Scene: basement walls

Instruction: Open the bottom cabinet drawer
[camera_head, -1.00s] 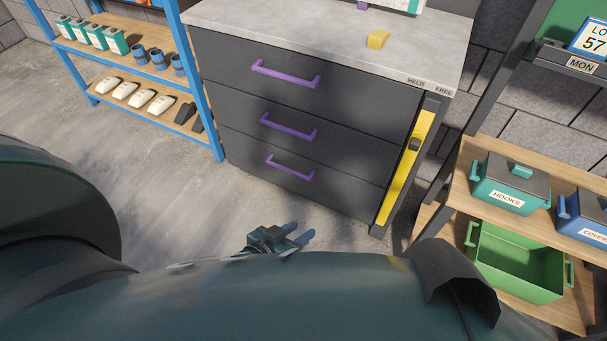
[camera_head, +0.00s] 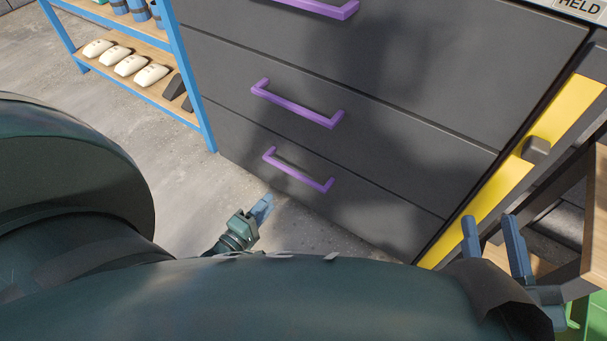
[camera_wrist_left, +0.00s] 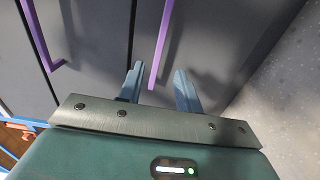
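The dark grey cabinet's bottom drawer (camera_head: 365,208) is shut, its front in line with the drawers above. Its purple bar handle (camera_head: 299,171) shows whole in the head view. My left gripper (camera_head: 264,207) is below and left of this handle, apart from it in the head view. In the left wrist view, my left gripper (camera_wrist_left: 158,70) has its fingers spread, and the end of the bottom handle (camera_wrist_left: 167,45) appears between them; the depth gap is unclear. My right gripper (camera_head: 490,228) is open and empty by the cabinet's lower right corner.
The middle drawer's handle (camera_head: 297,105) and top drawer's handle (camera_head: 320,5) are above. A blue-framed shelf (camera_head: 180,70) stands left. A yellow strip (camera_head: 565,112) runs along the cabinet's right edge, near a wooden shelf (camera_head: 594,225). Floor before the cabinet is clear.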

